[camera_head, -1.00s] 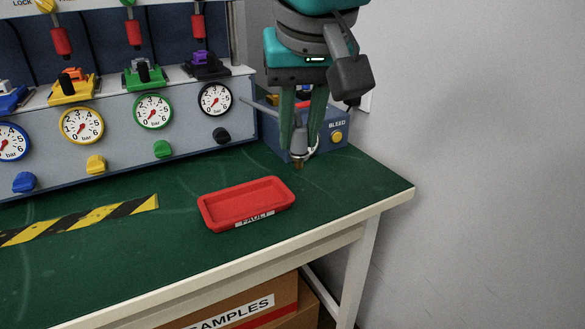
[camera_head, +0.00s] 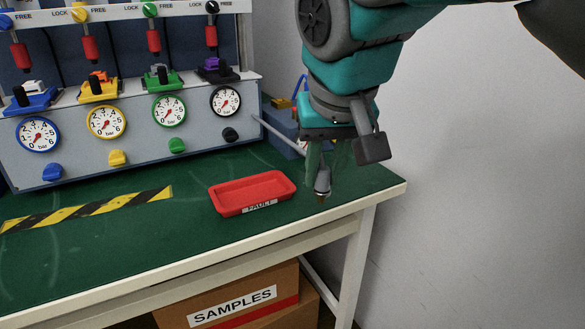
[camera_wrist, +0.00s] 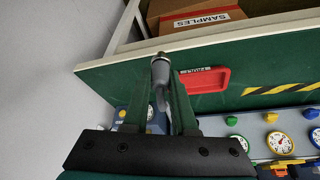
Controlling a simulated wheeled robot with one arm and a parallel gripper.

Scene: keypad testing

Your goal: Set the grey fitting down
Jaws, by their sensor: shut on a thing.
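The grey fitting (camera_head: 322,184) is held between the fingertips of my gripper (camera_head: 320,172), to the right of the red tray. It also shows in the wrist view (camera_wrist: 160,72), pinched at the ends of the two green fingers (camera_wrist: 162,78). The fitting has a pale grey body and a darker, brownish lower tip. It hangs over the right part of the green tabletop; I cannot tell exactly how far above it. The red tray (camera_head: 216,203), labelled FAULT, looks empty and shows partly in the wrist view (camera_wrist: 222,82).
The gauge panel (camera_head: 75,160) with coloured knobs and clips stands along the back. A blue box (camera_head: 283,122) is behind my gripper. Striped tape (camera_head: 95,208) lies at the left. The green tabletop (camera_head: 150,240) is clear in front. A SAMPLES carton (camera_head: 230,300) sits below.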

